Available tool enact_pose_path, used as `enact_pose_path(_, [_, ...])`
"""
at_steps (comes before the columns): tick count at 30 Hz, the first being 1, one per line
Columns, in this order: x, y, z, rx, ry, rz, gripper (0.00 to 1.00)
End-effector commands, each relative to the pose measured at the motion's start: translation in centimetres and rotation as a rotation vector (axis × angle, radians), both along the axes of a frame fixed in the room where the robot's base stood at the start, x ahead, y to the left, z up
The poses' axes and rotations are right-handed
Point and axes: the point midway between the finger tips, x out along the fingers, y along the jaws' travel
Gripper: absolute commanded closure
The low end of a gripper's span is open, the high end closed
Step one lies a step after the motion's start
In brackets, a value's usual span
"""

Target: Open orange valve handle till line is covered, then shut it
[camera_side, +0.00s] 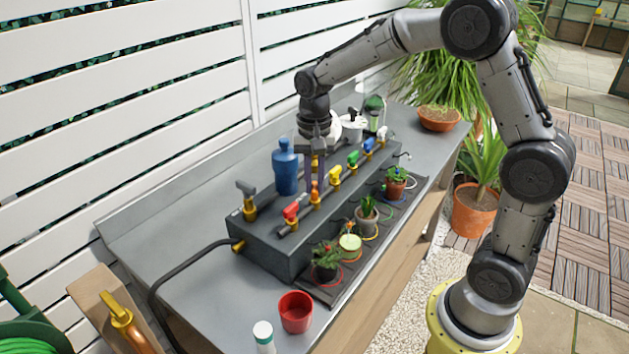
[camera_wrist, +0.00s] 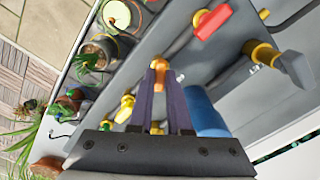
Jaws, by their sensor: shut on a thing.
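The orange valve handle (camera_side: 314,188) is on the grey manifold box, between the red and yellow handles. My gripper (camera_side: 313,178) is above it, pointing down, with its fingers shut on the handle. In the wrist view a bit of orange handle (camera_wrist: 160,64) shows between the purple fingertips (camera_wrist: 160,74); the fingers hide most of it, so I cannot tell how far it is turned. Small pots stand in front of the box, among them one with a pale green top (camera_side: 350,242) and an aloe pot (camera_side: 367,222). The line and the gravel level cannot be made out.
The red handle (camera_side: 291,210) and yellow handle (camera_side: 334,174) are close on either side. A blue bottle (camera_side: 285,167) stands right behind the box. A grey handle (camera_side: 246,188) is at the left end. A red cup (camera_side: 296,311) stands on the bench's front left.

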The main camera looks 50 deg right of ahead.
Motion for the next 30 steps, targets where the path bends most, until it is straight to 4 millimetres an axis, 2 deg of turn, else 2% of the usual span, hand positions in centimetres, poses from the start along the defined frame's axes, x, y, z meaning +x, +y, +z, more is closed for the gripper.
enact_pose_path(15, [0.03, -0.03, 0.13, -0.001, -0.003, -0.446, 1.00])
enact_pose_path(21, [0.04, -0.02, 0.14, -0.001, -0.003, -0.555, 1.00])
enact_pose_path(30, [0.05, -0.03, 0.16, 0.000, -0.004, -0.631, 1.00])
